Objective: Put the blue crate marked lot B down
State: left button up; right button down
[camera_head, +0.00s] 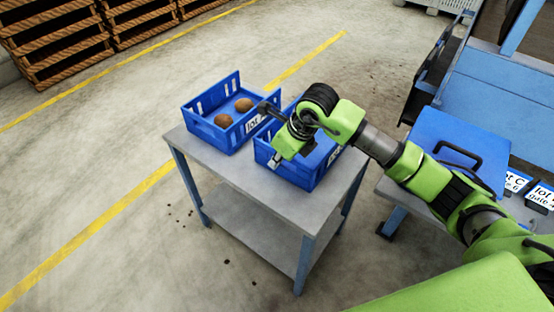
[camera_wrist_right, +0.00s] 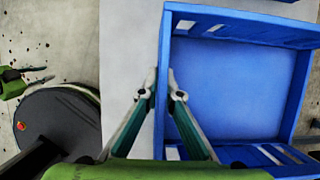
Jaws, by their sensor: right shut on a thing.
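My right gripper (camera_head: 278,158) is shut on the near left wall of a blue crate (camera_head: 305,178) over the right half of a small grey table (camera_head: 225,167). In the right wrist view, the fingertips (camera_wrist_right: 163,86) pinch the wall of this crate (camera_wrist_right: 240,18), which looks empty inside. The crate looks level; I cannot tell whether its base touches the tabletop. No lot mark can be read on it. Another blue crate (camera_head: 203,127), with a partly hidden "lot" label, stands to its left with brown potatoes (camera_head: 243,105) in it.
A blue panel with a black handle (camera_head: 458,155) and tags including "lot C" (camera_head: 516,180) are at the right, near blue machinery (camera_head: 500,90). Floor left of the table is open, crossed by yellow lines.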

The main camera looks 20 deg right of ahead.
pick_arm(q)
jog(key=shift+s, duration=0.1)
pick_arm(e)
jog(key=c, duration=2.2)
grip_release()
jog(key=shift+c, duration=0.2)
pick_arm(q)
jog(key=shift+r, duration=0.1)
pick_arm(e)
jog(key=shift+r, duration=0.1)
